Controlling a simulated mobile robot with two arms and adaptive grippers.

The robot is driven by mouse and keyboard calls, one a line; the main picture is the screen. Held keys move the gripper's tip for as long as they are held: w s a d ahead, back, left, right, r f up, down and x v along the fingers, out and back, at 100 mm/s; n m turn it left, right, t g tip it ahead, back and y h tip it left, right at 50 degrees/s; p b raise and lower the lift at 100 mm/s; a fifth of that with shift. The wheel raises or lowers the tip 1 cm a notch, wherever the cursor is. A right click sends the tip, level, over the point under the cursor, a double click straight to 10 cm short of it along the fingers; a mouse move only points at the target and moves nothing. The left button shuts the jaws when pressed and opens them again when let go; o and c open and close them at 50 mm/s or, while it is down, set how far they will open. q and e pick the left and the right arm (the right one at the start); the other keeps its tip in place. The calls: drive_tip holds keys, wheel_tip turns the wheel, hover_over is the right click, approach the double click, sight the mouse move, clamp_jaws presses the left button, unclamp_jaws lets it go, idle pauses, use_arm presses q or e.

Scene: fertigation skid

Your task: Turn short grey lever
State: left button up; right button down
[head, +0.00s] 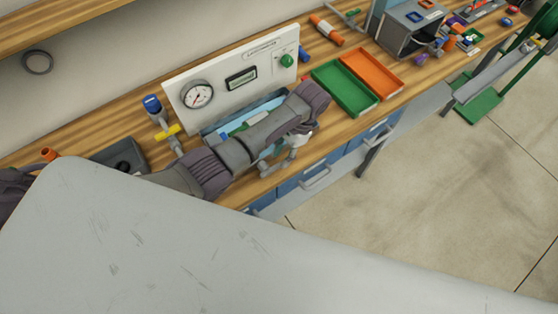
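My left arm reaches from the left across the bench, in front of a white panel. Its gripper (279,164) points down near the bench's front edge, above the blue drawers; its fingers are small and partly hidden by the arm, so whether they are open or shut is unclear. I cannot make out a short grey lever; it may be behind my arm. A pipe valve with a yellow lever (168,133) and a blue cap (152,103) stands left of the panel. My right gripper is not in view.
The white panel (228,72) carries a round gauge (197,94), a small display (241,79) and a green knob (288,61). A green tray (343,90) and an orange tray (371,73) lie to its right.

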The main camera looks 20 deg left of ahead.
sight(277, 165)
use_arm(q)
drive_tip(key=shift+s+a+f, duration=0.2)
drive_tip(key=shift+s+f, duration=0.1)
drive_tip(key=shift+f, duration=0.15)
drive_tip(key=shift+s+a+f, duration=0.15)
drive_tip(key=shift+s+f, duration=0.1)
drive_tip(key=shift+f, duration=0.65)
drive_tip(key=shift+s, duration=0.1)
clamp_jaws()
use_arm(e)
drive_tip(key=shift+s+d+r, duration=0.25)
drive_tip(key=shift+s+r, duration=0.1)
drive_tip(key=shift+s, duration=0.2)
